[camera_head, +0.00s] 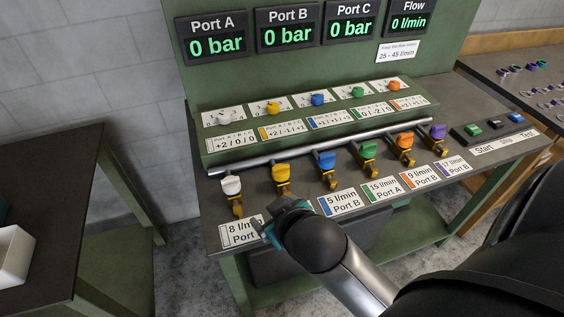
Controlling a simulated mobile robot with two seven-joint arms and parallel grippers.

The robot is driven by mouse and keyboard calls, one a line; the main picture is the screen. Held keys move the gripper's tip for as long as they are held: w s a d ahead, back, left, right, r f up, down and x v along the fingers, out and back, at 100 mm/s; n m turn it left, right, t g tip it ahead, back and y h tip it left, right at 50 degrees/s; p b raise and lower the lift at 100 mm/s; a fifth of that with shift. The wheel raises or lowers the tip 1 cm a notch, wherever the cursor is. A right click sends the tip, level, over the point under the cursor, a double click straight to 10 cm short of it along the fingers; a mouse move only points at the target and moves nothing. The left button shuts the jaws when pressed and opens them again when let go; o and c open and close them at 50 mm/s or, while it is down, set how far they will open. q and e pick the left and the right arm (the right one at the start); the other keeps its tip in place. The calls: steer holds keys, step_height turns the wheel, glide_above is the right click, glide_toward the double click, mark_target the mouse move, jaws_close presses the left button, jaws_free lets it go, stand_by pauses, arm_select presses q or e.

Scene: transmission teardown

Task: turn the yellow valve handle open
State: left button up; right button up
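The yellow valve handle (281,172) stands upright on its brass valve, second from the left in the row along the grey pipe (305,146). My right gripper (276,218) is in front of and below this valve, over the label row, apart from the handle. Its teal fingers look spread, with nothing seen between them. It hides most of the label below the yellow valve. A smaller yellow knob (272,108) sits on the raised green panel behind. My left gripper is not in view.
White (231,185), blue (327,160), green (368,150), orange (405,141) and purple (438,132) handles flank the yellow one closely. Port displays (288,38) read 0 bar and Flow (408,21) reads 0 l/min. Buttons (495,124) lie at right; a white box (14,256) is at far left.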

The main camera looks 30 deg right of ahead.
steer(key=w+a+r+n+t+y, duration=0.3)
steer(key=w+r+t, duration=0.3)
steer(key=r, duration=0.4)
steer(key=w+a+r+n+t+y, duration=0.3)
steer(key=w+r+n+t, duration=0.15)
steer(key=w+r, duration=0.5)
steer(key=s+a+r+n+g+y, duration=0.2)
steer(key=s+a+n+g+y, duration=0.1)
steer(key=a+n+g+y, duration=0.5)
steer(key=s+a+r+n+g+y, duration=0.2)
steer(key=a+n+g+y, duration=0.15)
steer(key=n+y, duration=0.45)
steer(key=n+g+h, duration=0.2)
steer(key=g+h, duration=0.6)
steer(key=h, duration=1.2)
glide_toward(282, 167)
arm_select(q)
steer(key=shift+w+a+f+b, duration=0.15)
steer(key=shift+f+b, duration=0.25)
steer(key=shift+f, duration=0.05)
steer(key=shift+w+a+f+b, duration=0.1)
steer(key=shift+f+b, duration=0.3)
arm_select(e)
steer(key=shift+m, duration=0.25)
steer(key=f, duration=1)
steer(key=shift+w+a, duration=0.2)
steer(key=shift+a, duration=0.05)
